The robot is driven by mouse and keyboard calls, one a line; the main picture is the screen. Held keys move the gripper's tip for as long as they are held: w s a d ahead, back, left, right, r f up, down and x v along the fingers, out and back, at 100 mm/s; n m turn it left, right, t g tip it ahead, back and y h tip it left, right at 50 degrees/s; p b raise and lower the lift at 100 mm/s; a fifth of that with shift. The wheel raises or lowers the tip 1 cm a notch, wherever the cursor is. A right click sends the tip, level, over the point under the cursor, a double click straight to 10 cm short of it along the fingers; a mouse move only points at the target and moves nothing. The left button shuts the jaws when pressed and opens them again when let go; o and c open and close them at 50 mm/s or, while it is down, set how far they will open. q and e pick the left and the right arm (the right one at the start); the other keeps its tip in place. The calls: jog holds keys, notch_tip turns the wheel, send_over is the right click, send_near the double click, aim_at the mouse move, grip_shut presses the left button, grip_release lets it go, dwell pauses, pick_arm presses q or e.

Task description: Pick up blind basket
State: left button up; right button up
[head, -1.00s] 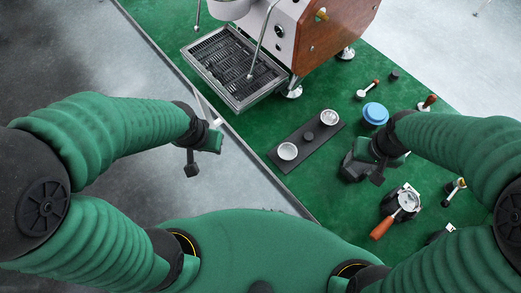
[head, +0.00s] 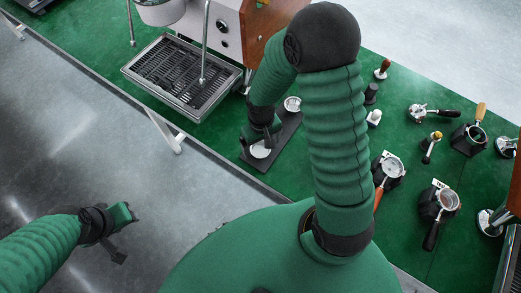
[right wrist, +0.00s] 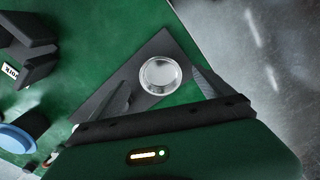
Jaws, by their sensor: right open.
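The blind basket looks like a round, shiny silver cup (right wrist: 161,75) with a smooth inside. It sits at the near end of a dark narrow tray (right wrist: 165,47). In the head view the basket (head: 261,150) shows partly under my right gripper (head: 262,140). In the right wrist view my right gripper (right wrist: 162,84) is open, one finger on each side of the basket, with nothing held. Whether the fingers touch it cannot be told. My left gripper (head: 128,214) is away over the grey floor at left; its jaws are too unclear to read.
A second silver basket (head: 292,104) stands at the tray's far end. The espresso machine's drip tray (head: 182,76) is to the left. Portafilters (head: 392,168) and other tools stand on the green mat at right. A blue round item (right wrist: 18,138) is at the wrist view's left.

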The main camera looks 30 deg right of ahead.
aim_at(260, 150)
jog(key=shift+a+f, duration=0.15)
jog(key=shift+f, duration=0.8)
jog(key=shift+w+f, duration=0.15)
jog(key=shift+f, duration=0.25)
jog(key=shift+c, duration=0.5)
jog(key=shift+d, duration=0.25)
jog(key=shift+c, duration=1.4)
jog(key=shift+a, duration=0.2)
jog(key=c, duration=1)
jog(key=shift+c, duration=0.2)
jog(key=shift+d+r, duration=0.1)
jog(key=shift+r, duration=0.1)
